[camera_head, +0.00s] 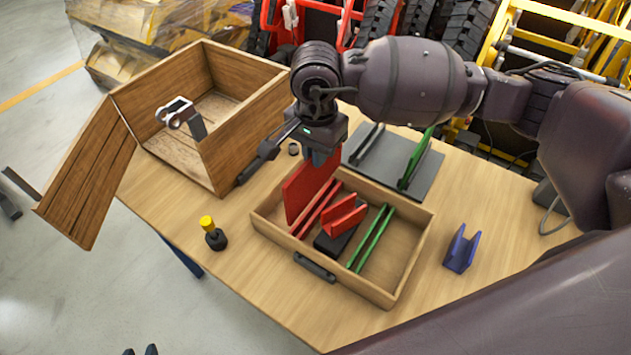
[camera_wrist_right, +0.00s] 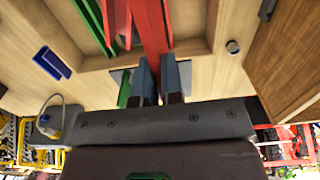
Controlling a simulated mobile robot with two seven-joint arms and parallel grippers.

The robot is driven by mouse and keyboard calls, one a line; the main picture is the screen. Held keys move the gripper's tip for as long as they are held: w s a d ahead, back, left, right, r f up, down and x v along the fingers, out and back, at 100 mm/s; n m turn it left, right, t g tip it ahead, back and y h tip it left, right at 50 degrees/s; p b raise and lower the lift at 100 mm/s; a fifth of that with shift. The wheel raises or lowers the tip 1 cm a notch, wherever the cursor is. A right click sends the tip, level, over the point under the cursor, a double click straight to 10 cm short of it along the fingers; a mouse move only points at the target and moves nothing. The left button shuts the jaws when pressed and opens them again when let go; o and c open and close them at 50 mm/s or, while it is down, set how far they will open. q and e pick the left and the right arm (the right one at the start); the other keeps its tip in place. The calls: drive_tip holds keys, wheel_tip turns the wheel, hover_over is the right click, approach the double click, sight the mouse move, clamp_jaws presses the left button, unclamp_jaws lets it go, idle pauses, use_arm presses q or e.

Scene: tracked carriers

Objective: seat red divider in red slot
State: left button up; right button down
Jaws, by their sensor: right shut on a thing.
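My right gripper (camera_head: 322,158) is shut on the top of the red divider (camera_head: 300,192), a thin plate. It also shows between the fingers in the right wrist view (camera_wrist_right: 151,28). The divider hangs upright at the left side of the wooden tray (camera_head: 401,291), beside the red slot (camera_head: 318,207), a pair of thin red rails. Whether its lower edge touches anything I cannot tell. Two dark tips at the bottom edge of the head view may be my left gripper (camera_head: 140,351); too little shows to tell its state.
A grey rack (camera_head: 376,157) with a green divider stands behind. A blue channel (camera_head: 461,250), a yellow-topped peg (camera_head: 212,235) and an open wooden crate (camera_head: 236,140) stand around the tray.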

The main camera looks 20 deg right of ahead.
sight(316, 192)
drive_tip(key=shift+f+b, duration=0.3)
drive_tip(key=shift+f, duration=4.05)
drive_tip(key=shift+f, duration=0.2)
drive_tip(key=c, duration=1.3)
unclamp_jaws()
drive_tip(key=shift+o, duration=0.2)
drive_tip(key=shift+r, duration=0.1)
drive_tip(key=shift+r, duration=0.1)
wheel_tip(316, 192, up, 12)
drive_tip(key=shift+r+p, duration=0.1)
drive_tip(key=shift+p, duration=0.35)
